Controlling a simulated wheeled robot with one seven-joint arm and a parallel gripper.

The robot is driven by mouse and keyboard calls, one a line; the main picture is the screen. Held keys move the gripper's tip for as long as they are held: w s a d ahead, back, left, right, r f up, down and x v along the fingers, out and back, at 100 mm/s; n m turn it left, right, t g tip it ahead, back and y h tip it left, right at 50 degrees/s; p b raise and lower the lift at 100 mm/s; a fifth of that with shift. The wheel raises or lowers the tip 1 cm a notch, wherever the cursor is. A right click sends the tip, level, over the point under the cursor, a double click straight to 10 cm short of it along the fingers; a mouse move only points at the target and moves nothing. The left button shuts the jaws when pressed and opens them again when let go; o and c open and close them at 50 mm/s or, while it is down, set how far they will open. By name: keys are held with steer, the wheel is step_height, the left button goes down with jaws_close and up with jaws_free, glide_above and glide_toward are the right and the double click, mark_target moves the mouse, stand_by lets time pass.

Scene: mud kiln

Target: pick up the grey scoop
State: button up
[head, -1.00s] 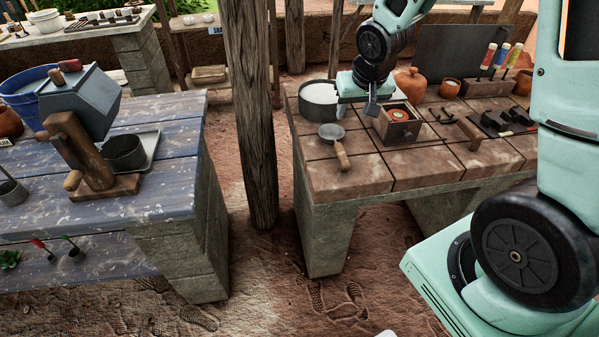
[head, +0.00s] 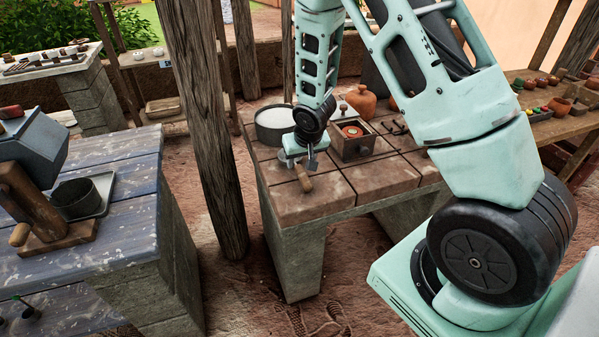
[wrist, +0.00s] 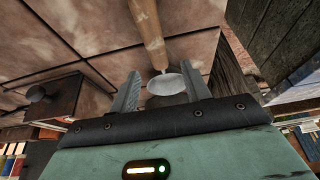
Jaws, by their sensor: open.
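The grey scoop lies on the tiled table top (head: 325,197), its wooden handle (head: 304,181) toward the table's front edge. In the head view its grey bowl is mostly hidden by my gripper (head: 303,163), which is just above it. In the wrist view the scoop's round grey bowl (wrist: 166,85) shows between the two spread fingers of my gripper (wrist: 160,74), apart from both. The handle runs away to the top of that view. My gripper is open and empty. I cannot tell the exact height gap to the scoop.
A grey pot of white material (head: 272,124) stands behind my gripper. A wooden box with a red round thing in it (head: 352,140) is close on the right. A clay jar (head: 362,101) stands behind the box. A wooden post (head: 205,120) rises left of the table.

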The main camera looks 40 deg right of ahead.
mark_target(300, 167)
steer(key=shift+p+x, duration=0.4)
steer(key=shift+x, duration=1.95)
steer(key=shift+s, duration=0.15)
jaws_close()
